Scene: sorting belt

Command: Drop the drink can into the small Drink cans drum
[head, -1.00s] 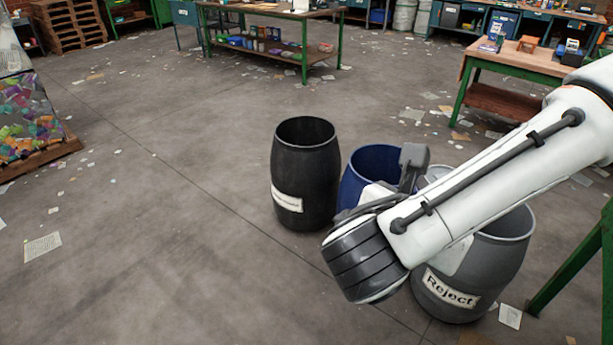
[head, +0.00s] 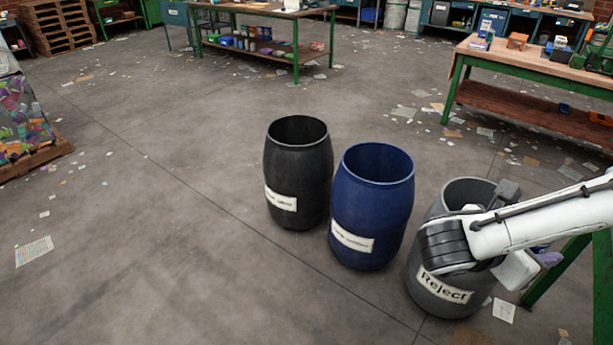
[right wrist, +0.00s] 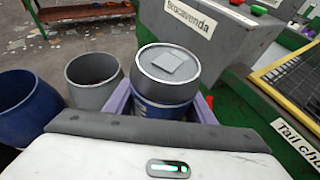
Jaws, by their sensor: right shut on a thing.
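The drink can (right wrist: 165,85), blue-sided with a grey top and a tab-like square on it, is held between the purple fingers of my right gripper (right wrist: 162,103) in the right wrist view. In the head view a purple fingertip and a bit of blue show beyond my right wrist, right of the grey Reject drum (head: 440,287). A black drum (head: 298,170) and a blue drum (head: 372,205) stand left of it; their labels are too small to read surely. No drum legibly marked Drink cans shows. My left gripper is not in view.
A green-legged bench (head: 520,75) stands behind. The floor left of the drums is open, with scattered paper.

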